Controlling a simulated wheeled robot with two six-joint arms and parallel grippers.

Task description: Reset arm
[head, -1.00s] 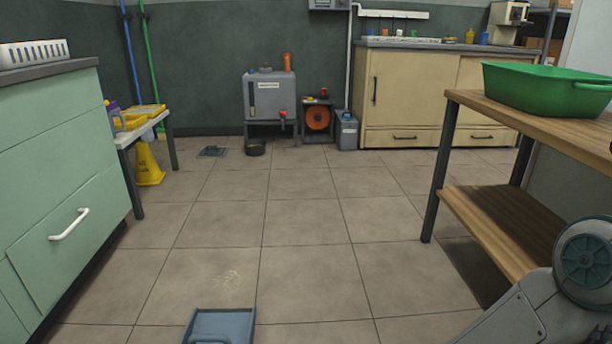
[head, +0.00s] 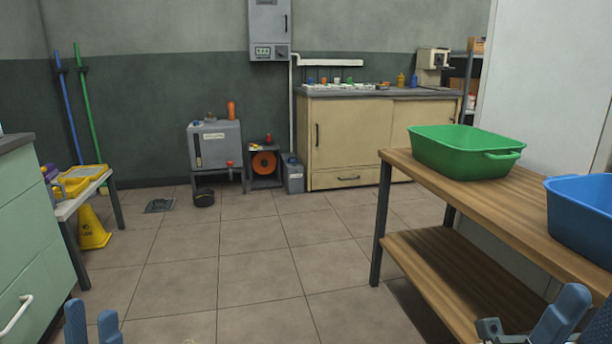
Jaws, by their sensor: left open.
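My left gripper (head: 92,314) shows at the bottom left edge of the head view as two upright blue fingers with a gap between them. It is open, with nothing visible between the fingers. It is in front of the tiled floor, close to the green cabinet. Part of my right arm's end (head: 556,318) shows at the bottom right corner, in front of the wooden table. It is a blue finger-like piece with grey parts, cut off by the frame, so its jaw state is unclear.
A wooden two-level table (head: 478,205) holds a green tub (head: 465,158) and a blue tub (head: 585,215) at right. A pale green cabinet (head: 30,225) and a small side table (head: 75,203) stand at left. The tiled floor between is clear. A grey machine (head: 215,147) stands by the back wall.

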